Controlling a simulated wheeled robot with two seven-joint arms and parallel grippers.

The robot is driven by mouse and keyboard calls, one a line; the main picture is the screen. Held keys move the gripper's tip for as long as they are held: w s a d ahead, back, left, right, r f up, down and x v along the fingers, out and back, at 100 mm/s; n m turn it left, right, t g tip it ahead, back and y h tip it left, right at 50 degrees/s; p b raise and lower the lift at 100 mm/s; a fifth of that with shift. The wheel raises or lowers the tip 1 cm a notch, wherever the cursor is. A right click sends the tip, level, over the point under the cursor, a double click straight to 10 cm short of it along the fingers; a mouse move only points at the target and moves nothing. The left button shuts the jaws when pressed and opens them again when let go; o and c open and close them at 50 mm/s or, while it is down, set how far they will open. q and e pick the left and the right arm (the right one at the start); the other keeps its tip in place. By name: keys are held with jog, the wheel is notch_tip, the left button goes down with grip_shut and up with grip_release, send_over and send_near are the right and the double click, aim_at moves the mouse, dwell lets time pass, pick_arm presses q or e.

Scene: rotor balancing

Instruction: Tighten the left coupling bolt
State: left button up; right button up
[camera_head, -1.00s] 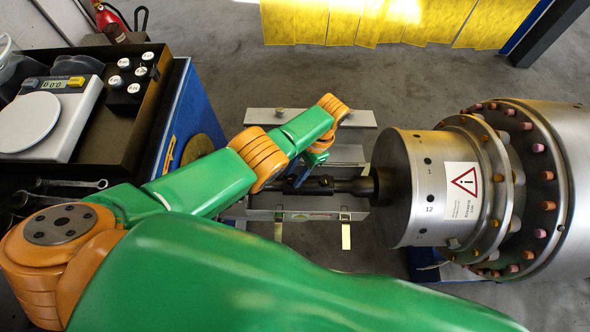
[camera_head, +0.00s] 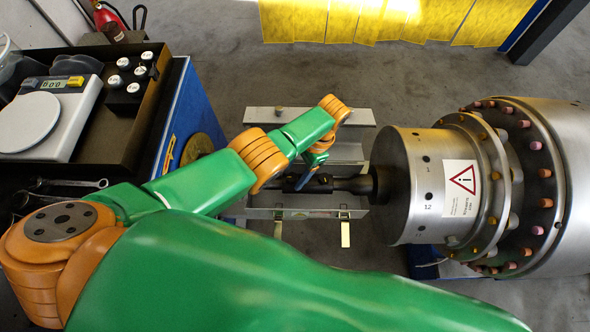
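My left arm reaches in from the left and bends at an orange wrist (camera_head: 335,107). My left gripper (camera_head: 313,170) points down at the dark shaft (camera_head: 350,184) to the left of the steel drum (camera_head: 402,190). Blue parts show at the gripper's end, close to or against a dark coupling piece (camera_head: 318,184) on the shaft. The orange joint and green link partly cover this area. I cannot make out the left coupling bolt or whether the fingers are closed on anything. My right gripper is not in view.
The steel rotor with a bolted flange (camera_head: 535,190) fills the right side. A pale metal frame (camera_head: 350,152) stands under the shaft. At the left, a dark tray (camera_head: 150,110) holds a scale (camera_head: 45,118) and white-topped weights (camera_head: 130,80). Wrenches (camera_head: 75,184) lie below it.

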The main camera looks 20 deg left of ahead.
pick_arm(q)
jog(key=v, duration=0.7)
dwell(0.3)
